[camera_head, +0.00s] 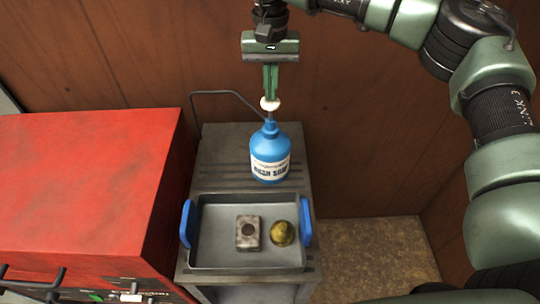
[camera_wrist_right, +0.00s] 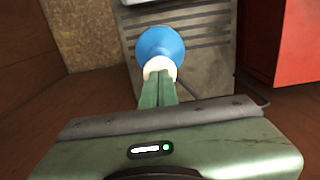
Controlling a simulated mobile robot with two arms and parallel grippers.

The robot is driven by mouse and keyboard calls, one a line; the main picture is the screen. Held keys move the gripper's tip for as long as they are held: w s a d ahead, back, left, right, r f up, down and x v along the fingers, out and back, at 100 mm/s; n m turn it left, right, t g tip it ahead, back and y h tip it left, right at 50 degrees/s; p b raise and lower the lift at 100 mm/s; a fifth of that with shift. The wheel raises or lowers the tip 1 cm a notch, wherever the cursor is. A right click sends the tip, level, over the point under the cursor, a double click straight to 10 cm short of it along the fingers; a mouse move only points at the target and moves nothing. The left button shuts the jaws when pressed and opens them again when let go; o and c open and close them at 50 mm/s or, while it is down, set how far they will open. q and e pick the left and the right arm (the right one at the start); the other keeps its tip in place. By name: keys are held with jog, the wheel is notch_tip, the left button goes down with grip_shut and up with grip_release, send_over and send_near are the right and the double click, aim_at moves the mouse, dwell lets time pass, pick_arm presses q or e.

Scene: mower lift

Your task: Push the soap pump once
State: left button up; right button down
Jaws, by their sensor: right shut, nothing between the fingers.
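A blue soap bottle (camera_head: 269,152) with a white label and a white pump head (camera_head: 270,103) stands upright on a grey bench top. My right gripper (camera_head: 270,97) is shut and points down, with its fingertips directly over the pump head, touching it or very nearly so. In the right wrist view, the shut fingers (camera_wrist_right: 157,80) end at the white pump head (camera_wrist_right: 159,67), with the blue bottle (camera_wrist_right: 160,45) beyond it. The fingers partly cover the pump head, so I cannot tell if it is pressed down. My left gripper is not in view.
A grey tray (camera_head: 206,236) with blue handles sits in front of the bottle, holding a worn block (camera_head: 248,232) and a yellowish lump (camera_head: 282,233). A red cabinet (camera_head: 85,190) stands left of the grey bench (camera_head: 219,160). A wooden wall (camera_head: 380,120) is behind and right.

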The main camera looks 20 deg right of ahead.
jog(key=shift+f+b, duration=1.1)
jog(key=shift+f, duration=0.95)
jog(key=shift+r, duration=0.25)
jog(key=shift+r+p, duration=1.8)
jog(key=shift+r, duration=0.6)
jog(key=shift+r, duration=0.1)
notch_tip(320, 180, up, 6)
jog(key=p, duration=0.4)
